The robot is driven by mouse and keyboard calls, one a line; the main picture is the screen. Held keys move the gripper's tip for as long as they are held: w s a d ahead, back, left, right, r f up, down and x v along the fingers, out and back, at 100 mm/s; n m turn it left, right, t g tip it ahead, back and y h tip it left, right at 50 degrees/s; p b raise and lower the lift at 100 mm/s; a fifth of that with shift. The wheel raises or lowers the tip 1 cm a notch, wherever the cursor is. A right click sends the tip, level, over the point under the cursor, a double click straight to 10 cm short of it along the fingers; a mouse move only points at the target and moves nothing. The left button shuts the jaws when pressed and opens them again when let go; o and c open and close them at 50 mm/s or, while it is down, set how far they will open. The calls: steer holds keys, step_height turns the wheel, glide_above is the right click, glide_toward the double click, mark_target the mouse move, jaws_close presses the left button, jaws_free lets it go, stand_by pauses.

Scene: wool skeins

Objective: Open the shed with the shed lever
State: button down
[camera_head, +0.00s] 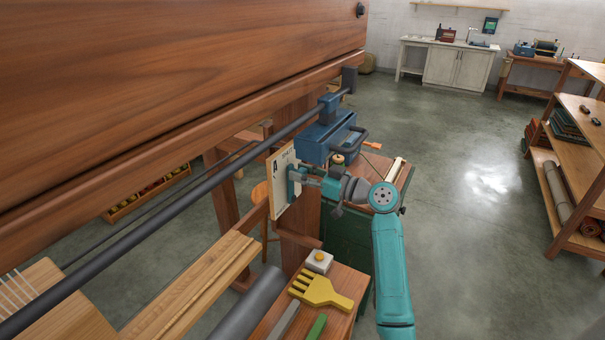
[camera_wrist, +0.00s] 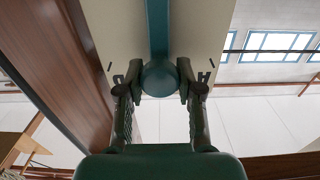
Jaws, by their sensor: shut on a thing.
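The shed lever's cream plate (camera_head: 280,190), marked with an "A" and small lettering, is mounted on the loom's wooden post. In the wrist view the lever (camera_wrist: 158,30) is a blue-teal bar ending in a round knob (camera_wrist: 160,78), in front of the cream plate (camera_wrist: 205,35). My gripper (camera_head: 298,176) reaches the plate from the right in the head view. In the wrist view my gripper (camera_wrist: 160,82) has its two fingertips closed on either side of the knob. In the head view the gripper hides most of the lever.
Open floor (camera_head: 465,200) lies to the right.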

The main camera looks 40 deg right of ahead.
steer(key=shift+a, duration=0.1)
steer(key=shift+s+a+f+n, duration=0.1)
steer(key=shift+s+a+n, duration=0.15)
steer(key=shift+a+n, duration=0.35)
steer(key=shift+s+a+f+n, duration=0.1)
steer(key=shift+s+a+n, duration=0.1)
steer(key=shift+a+n, duration=0.4)
steer(key=shift+s+a+f+n, duration=0.25)
steer(key=shift+a+n, duration=0.3)
steer(key=shift+n, duration=0.35)
steer(key=shift+s+a+f+n, duration=0.2)
steer(key=shift+a+n, duration=0.35)
steer(key=shift+n, duration=0.35)
steer(key=c, duration=0.7)
jaws_free()
steer(key=shift+c, duration=0.2)
steer(key=v, duration=1.2)
